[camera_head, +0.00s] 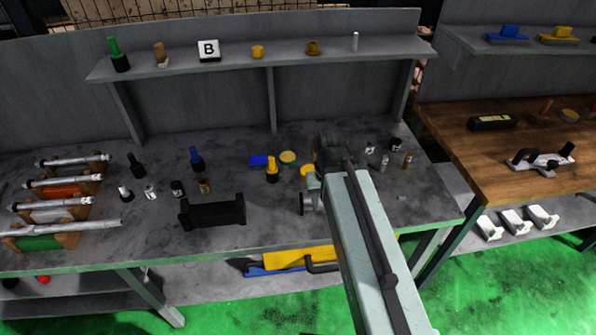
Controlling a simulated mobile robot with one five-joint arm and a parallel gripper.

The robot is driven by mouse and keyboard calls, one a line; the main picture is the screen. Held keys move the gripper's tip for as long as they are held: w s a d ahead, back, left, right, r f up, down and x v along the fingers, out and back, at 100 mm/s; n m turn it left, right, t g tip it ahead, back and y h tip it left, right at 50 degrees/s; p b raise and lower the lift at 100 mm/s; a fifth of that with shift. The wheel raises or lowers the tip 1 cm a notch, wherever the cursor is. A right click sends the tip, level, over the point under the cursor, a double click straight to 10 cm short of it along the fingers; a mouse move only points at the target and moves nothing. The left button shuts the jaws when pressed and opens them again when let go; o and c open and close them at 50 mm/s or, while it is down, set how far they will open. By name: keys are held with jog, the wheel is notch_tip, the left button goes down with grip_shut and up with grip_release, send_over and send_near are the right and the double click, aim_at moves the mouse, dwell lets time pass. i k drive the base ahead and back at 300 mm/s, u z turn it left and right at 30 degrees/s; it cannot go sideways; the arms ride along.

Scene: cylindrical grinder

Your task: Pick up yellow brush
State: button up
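A small yellow-and-black upright object (272,172), which looks like the yellow brush, stands on the grey workbench (150,225) left of my arm's end. Its small size makes its kind uncertain. My gripper (306,190) is over the bench just right of it, with a visible gap between them. A yellow patch (308,170) shows right at the gripper; I cannot tell whether it is a separate object. My arm hides part of the bench behind it. The finger opening is not clear.
A blue object (258,160) and a round yellowish piece (288,157) lie close behind. A black holder (212,213) stands at the front left. A blue-topped bottle-like item (196,158) is farther left. A shelf (225,63) overhangs the back. Small items stand right of my arm.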

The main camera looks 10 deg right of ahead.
aim_at(271, 169)
jog(key=u, duration=2.4)
jog(key=k, duration=0.8)
jog(key=z, duration=0.6)
jog(key=i, duration=1.5)
